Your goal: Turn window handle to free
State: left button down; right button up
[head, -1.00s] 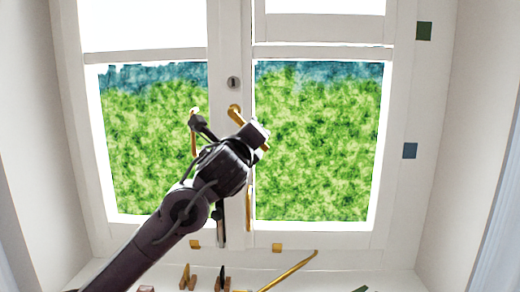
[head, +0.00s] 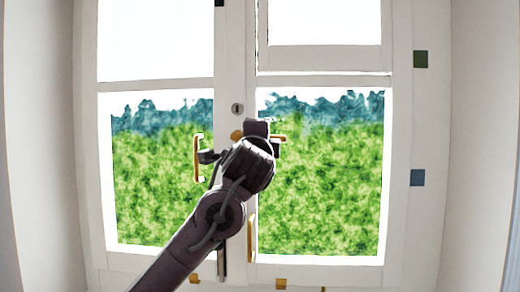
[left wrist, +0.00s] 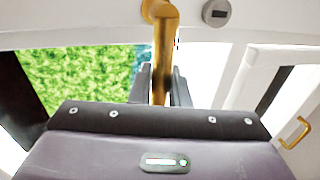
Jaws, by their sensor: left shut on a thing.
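The brass window handle (head: 281,137) sits on the white centre post of the window, with its round base (head: 237,134) at the left and its lever reaching right, about level. In the left wrist view the brass lever (left wrist: 164,55) runs down from its base between two dark fingers. My left gripper (head: 267,137) is shut on the lever, and its wrist hides the lever's middle in the head view. The fingers (left wrist: 162,88) also show in the left wrist view, one on each side of the lever. My right gripper is in neither view.
A keyhole plate (head: 237,108) sits just above the handle. A brass pull (head: 198,158) is on the left, close to my wrist, and another brass bar (head: 251,236) is lower on the post. A blue square (head: 417,177) and a green square (head: 420,59) mark the right frame.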

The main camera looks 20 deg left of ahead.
pick_arm(q)
jog(key=shift+r+n, duration=0.15)
jog(key=shift+n, duration=0.15)
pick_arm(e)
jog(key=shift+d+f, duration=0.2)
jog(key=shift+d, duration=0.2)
pick_arm(q)
jog(key=c, duration=1.4)
grip_release()
jog(key=shift+c, duration=0.2)
